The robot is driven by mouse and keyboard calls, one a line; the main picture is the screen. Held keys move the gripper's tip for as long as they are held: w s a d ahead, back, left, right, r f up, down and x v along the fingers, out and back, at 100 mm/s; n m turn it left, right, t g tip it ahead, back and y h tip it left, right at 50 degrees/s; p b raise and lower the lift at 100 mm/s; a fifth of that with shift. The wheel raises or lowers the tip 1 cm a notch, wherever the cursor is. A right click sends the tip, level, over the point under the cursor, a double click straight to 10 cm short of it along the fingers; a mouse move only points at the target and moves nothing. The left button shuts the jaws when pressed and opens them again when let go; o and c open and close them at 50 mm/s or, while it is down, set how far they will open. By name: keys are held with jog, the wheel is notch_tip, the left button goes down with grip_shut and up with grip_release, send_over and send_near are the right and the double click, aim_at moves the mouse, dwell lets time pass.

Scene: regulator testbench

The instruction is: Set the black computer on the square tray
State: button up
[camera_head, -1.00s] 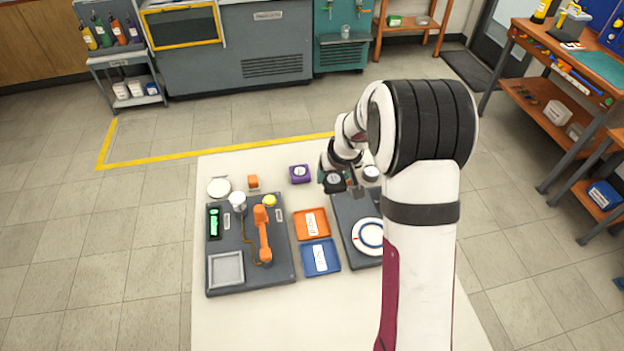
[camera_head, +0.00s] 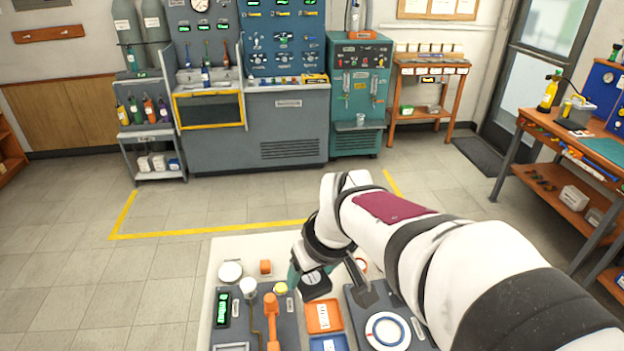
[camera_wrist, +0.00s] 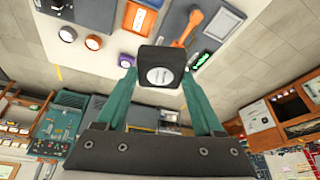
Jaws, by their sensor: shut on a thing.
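The black computer (camera_head: 315,283) is a small dark box with a round pale label. My gripper (camera_wrist: 160,90) is shut on it, with a teal finger at each side; the computer also shows between the fingers in the wrist view (camera_wrist: 161,68). In the head view it hangs over the far middle part of the table, right of the dark board that bears the square tray. The square tray (camera_head: 231,347) is grey and cut off by the lower picture edge; it also shows at the upper right of the wrist view (camera_wrist: 223,25). It looks empty.
The left board also bears an orange handle (camera_head: 271,315), a green display (camera_head: 222,309), a white-topped post (camera_head: 248,288) and a yellow knob (camera_head: 280,288). Orange (camera_head: 323,316) and blue (camera_head: 328,344) trays lie between the boards. A purple block (camera_wrist: 127,60) shows in the wrist view.

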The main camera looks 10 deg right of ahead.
jog(key=a+f+n+g+y, duration=0.1)
jog(key=a+f+n, duration=0.3)
jog(key=a+f, duration=0.1)
jog(key=s+a+f+n+g+y, duration=0.1)
jog(key=a+f+n, duration=0.4)
jog(key=f, duration=0.3)
jog(key=a+f+n+g+y, duration=0.1)
jog(key=a+f+n+g, duration=0.1)
jog(key=a+f+n, duration=0.3)
jog(key=shift+s+a+f, duration=0.1)
jog(key=shift+a+f, duration=0.25)
jog(key=shift+a, duration=0.2)
jog(key=shift+s+a+f, duration=0.1)
jog(key=shift+a+f, duration=0.2)
jog(key=shift+a, duration=0.25)
jog(key=shift+w+f, duration=0.1)
jog(key=shift+f, duration=0.45)
jog(key=shift+f, duration=0.5)
jog(key=o, duration=1.5)
jog(key=shift+r, duration=4)
